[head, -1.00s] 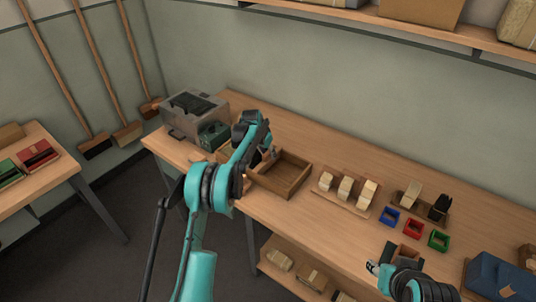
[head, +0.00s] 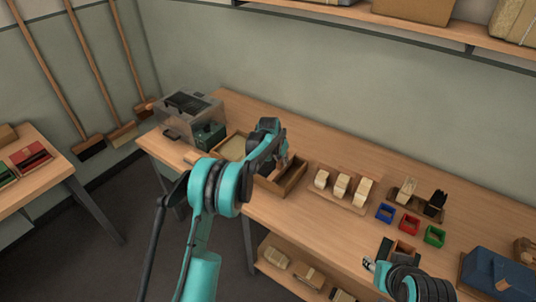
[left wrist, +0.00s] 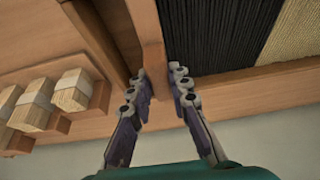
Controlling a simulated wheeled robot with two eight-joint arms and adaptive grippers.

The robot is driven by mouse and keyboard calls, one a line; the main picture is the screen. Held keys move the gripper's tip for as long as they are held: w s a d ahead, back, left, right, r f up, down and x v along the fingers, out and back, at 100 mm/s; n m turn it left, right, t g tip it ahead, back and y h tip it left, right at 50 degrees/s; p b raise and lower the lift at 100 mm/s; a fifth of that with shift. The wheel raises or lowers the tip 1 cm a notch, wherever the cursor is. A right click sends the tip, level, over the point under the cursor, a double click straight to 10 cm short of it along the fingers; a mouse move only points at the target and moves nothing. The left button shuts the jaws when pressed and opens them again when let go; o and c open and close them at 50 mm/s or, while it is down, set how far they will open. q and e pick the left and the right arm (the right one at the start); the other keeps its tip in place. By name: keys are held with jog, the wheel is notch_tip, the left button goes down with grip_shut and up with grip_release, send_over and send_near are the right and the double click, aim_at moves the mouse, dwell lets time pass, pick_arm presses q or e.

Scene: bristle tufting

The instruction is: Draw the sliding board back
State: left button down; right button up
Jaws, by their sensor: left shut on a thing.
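The wooden tray (head: 293,183) stands on the bench in the middle of the head view. Cream fibre (head: 234,147) lies in its left part, and its right part looks empty. The sliding board (left wrist: 152,45) crosses the tray as a plain wooden strip in the left wrist view. Black fibre (left wrist: 215,35) lies on one side of it and a bare compartment on the other. My left gripper (head: 283,162) is shut on the board, one finger on each side, also in the left wrist view (left wrist: 160,88). My right gripper (head: 370,265) is low at the right; its jaws are too small to judge.
Blue (head: 385,213), red (head: 409,225) and green (head: 434,236) small bins sit further right. A grey machine (head: 188,108) stands left of the tray. A blue case (head: 492,272) is at the right.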

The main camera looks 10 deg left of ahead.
pick_arm(q)
jog(key=d, duration=0.1)
jog(key=s+d, duration=0.1)
jog(key=d, duration=0.2)
jog(key=shift+s+d, duration=0.35)
jog(key=c, duration=1.4)
grip_release()
jog(key=shift+d, duration=0.15)
jog(key=v, duration=1.2)
jog(key=shift+w, duration=0.1)
